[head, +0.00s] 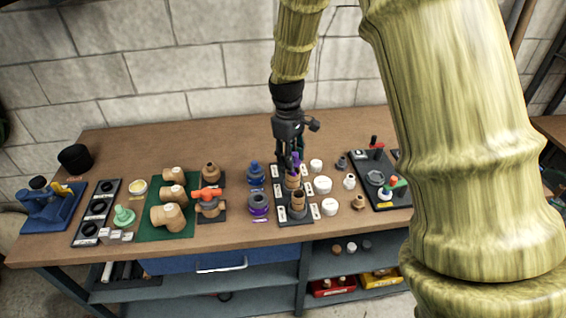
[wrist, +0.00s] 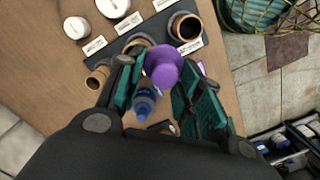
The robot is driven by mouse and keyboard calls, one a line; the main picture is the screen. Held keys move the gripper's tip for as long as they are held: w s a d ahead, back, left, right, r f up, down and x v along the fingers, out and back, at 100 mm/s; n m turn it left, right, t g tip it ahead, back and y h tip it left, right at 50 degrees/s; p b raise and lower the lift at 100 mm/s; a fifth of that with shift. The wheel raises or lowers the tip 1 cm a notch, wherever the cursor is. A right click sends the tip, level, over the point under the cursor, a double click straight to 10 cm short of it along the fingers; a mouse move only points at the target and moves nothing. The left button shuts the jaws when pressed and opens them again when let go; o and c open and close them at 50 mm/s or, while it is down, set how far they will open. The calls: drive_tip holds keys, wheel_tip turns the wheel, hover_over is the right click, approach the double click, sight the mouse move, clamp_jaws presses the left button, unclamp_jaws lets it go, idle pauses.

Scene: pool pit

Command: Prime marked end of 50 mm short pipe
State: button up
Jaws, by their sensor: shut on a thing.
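My gripper (head: 290,150) hangs over the back of a black labelled rack. It is shut on a purple-topped applicator (wrist: 163,66), whose round purple knob sits between the green finger pads (wrist: 150,88). In the head view the purple applicator (head: 295,160) is just above a tan short pipe (head: 292,181) standing in the rack; I cannot tell whether they touch. A second upright pipe (head: 297,200) stands nearer the front edge. The purple primer can (head: 258,206) stands left of the rack, its top dark. No pipe mark or size is readable.
A blue-capped can (head: 256,174) stands behind the primer can. White caps (head: 323,185) and small fittings stand close right of the rack (head: 306,218). A green mat (head: 150,225) with tan fittings lies left. The table behind the gripper is mostly clear up to the wall.

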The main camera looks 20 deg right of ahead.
wheel_tip(320, 180, down, 4)
drive_tip(key=b, duration=0.3)
drive_tip(key=shift+f+b, duration=0.2)
drive_tip(key=shift+b, duration=0.15)
drive_tip(key=shift+w, duration=0.15)
idle(0.3)
drive_tip(key=shift+w+d+p, duration=0.2)
drive_tip(key=shift+w+p, duration=0.2)
drive_tip(key=shift+d+r, duration=0.1)
drive_tip(key=shift+d, duration=0.05)
drive_tip(key=shift+s+d+p, duration=0.1)
drive_tip(key=shift+d+p, duration=0.25)
drive_tip(key=shift+p, duration=0.05)
drive_tip(key=shift+d+p, duration=0.3)
drive_tip(key=shift+d, duration=0.1)
drive_tip(key=shift+d, duration=0.15)
drive_tip(key=shift+d+p, duration=0.3)
